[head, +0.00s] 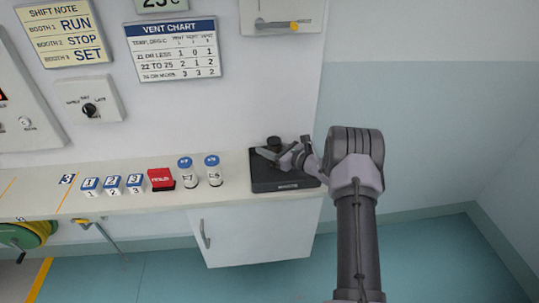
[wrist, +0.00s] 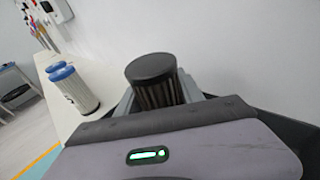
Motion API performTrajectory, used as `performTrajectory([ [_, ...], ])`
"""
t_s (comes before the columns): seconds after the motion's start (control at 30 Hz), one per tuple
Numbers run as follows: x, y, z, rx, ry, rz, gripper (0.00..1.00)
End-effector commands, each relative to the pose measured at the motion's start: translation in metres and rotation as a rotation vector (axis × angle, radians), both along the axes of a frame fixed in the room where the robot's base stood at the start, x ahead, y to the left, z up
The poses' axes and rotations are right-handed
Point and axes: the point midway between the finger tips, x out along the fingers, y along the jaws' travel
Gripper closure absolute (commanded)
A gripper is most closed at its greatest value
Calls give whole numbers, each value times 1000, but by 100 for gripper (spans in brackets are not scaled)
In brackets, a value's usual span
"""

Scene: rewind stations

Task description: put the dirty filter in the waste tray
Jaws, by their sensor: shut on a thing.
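The dirty filter (head: 274,142) has a dark round cap. In the wrist view the dirty filter (wrist: 158,92) shows grey-brown pleats below the cap and stands about upright between the fingers. My gripper (head: 270,153) is shut on it. The waste tray (head: 285,186) is black and lies at the right end of the counter. The filter is over the tray's back part. Its lower end is hidden, so I cannot tell whether it touches the tray floor. Dark tray edges (wrist: 290,130) show beside my gripper in the wrist view.
Two white filters with blue caps (head: 185,172) (head: 213,171) stand left of the tray. A red block (head: 160,179) and several numbered blue-and-white blocks (head: 112,184) sit farther left. The wall is close behind the tray. The counter ends just right of it.

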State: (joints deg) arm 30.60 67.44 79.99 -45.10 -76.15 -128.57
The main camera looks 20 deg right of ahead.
Motion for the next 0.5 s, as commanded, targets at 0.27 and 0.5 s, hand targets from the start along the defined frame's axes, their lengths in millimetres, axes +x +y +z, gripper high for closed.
performTrajectory([
  [0.27, 0, 0, -11, 0, 0, 0, 100],
  [0.5, 0, 0, -13, 0, 0, 0, 34],
])
